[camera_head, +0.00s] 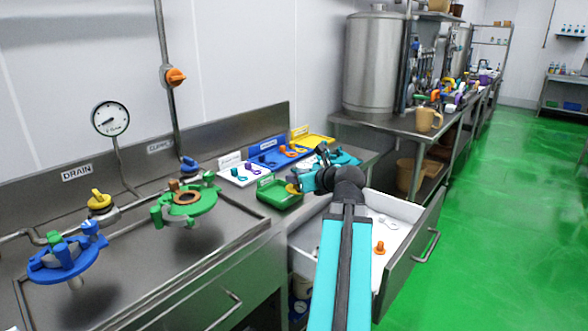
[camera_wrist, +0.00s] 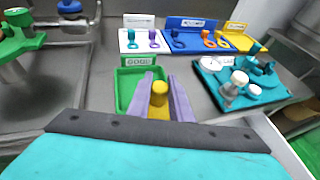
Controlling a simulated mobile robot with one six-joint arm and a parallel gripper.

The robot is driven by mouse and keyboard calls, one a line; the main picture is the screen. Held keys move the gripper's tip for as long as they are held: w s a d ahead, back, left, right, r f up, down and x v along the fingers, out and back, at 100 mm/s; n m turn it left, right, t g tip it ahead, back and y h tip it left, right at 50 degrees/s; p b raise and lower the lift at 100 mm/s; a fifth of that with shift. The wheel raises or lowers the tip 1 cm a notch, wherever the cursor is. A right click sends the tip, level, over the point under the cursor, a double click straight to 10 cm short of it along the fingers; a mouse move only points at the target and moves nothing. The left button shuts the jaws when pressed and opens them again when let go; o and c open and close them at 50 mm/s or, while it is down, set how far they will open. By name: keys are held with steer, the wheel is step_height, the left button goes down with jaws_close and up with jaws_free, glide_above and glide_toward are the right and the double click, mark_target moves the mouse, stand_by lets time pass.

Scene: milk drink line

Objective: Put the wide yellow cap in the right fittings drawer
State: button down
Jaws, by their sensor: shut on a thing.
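The wide yellow cap (camera_wrist: 159,94) is between the fingers of my gripper (camera_wrist: 161,100) in the wrist view. In the head view the yellow cap (camera_head: 291,188) shows at the tip of my gripper (camera_head: 295,186), by the right side of the green tray (camera_head: 279,200). In the wrist view the green tray (camera_wrist: 124,92) lies behind the fingers; I cannot tell how high the cap is above it. The open drawer (camera_head: 388,279) is below and to the right of my gripper. It is white inside and holds an orange fitting (camera_head: 379,247) and a pale flat part (camera_head: 388,222).
A white tray (camera_wrist: 145,48), a blue tray (camera_wrist: 194,50) and a yellow tray (camera_wrist: 235,43) stand behind the green one. A teal stand with fittings (camera_wrist: 256,92) is on the right. The blue valve (camera_head: 63,258) and green valve (camera_head: 187,201) stand on the left counter.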

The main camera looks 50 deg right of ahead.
steer(key=shift+w+d+r+p, duration=0.15)
steer(key=shift+w+d+p, duration=0.4)
steer(key=shift+p, duration=2.95)
steer(key=p, duration=0.5)
steer(key=shift+w+d, duration=0.2)
steer(key=shift+d, duration=0.05)
steer(key=shift+w+d+f, duration=0.2)
steer(key=shift+f, duration=0.1)
steer(key=shift+w+d+f+p, duration=0.15)
steer(key=shift+w+d, duration=1)
steer(key=shift+d, duration=0.1)
steer(key=shift+w+d+f+p, duration=0.2)
steer(key=shift+w+d, duration=0.9)
steer(key=shift+d, duration=0.2)
steer(key=shift+w+d+f+p, duration=0.15)
steer(key=shift+w+d, duration=1)
steer(key=shift+d, duration=0.1)
steer(key=shift+f, duration=1.75)
steer(key=shift+f, duration=0.15)
steer(key=c, duration=1.6)
jaws_free()
